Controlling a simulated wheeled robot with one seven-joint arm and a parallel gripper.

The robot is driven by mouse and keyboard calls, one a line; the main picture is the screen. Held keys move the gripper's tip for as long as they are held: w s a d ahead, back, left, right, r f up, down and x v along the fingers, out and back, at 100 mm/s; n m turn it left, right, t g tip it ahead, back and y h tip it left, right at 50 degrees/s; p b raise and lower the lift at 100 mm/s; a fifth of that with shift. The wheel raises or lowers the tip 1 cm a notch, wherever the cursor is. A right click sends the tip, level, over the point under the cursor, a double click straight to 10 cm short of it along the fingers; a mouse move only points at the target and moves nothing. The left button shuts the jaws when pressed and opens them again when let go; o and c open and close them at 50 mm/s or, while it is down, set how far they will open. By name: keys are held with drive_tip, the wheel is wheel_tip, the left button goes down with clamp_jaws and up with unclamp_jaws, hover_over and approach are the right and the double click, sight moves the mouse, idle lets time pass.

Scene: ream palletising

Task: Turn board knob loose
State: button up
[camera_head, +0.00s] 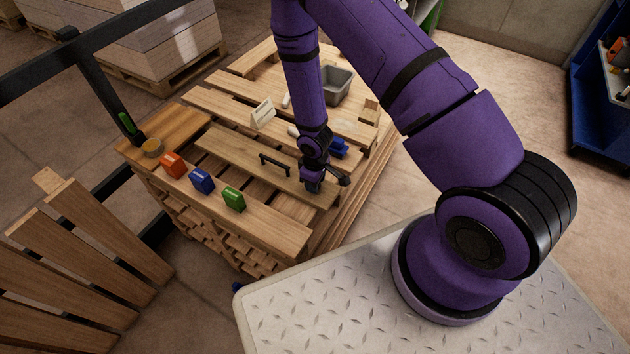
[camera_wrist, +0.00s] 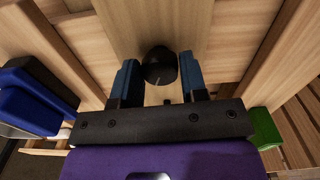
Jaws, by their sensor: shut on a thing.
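The board (camera_head: 240,155) is a light wooden plank on the slatted pallet top, with a black bar handle (camera_head: 274,164) on it. The board knob (camera_wrist: 159,66) is a round black knob in the wrist view, standing on the light wood. My gripper (camera_wrist: 160,76) has its two blue-padded fingers on either side of the knob and is shut on it. In the head view my gripper (camera_head: 312,184) is low over the board's right end, pointing down. It hides the knob there. I cannot tell how far the knob is turned.
Orange (camera_head: 173,165), blue (camera_head: 201,181) and green (camera_head: 234,199) blocks stand along the front slat. A blue item (camera_head: 338,148) lies just right of my gripper. A small card (camera_head: 263,114) and a grey bin (camera_head: 337,85) are farther back. A dark frame (camera_head: 95,85) stands at the left.

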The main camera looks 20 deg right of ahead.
drive_tip(key=shift+n, duration=2.3)
drive_tip(key=o, duration=0.9)
drive_tip(key=shift+o, duration=0.2)
wheel_tip(320, 180, up, 11)
drive_tip(key=shift+f, duration=0.1)
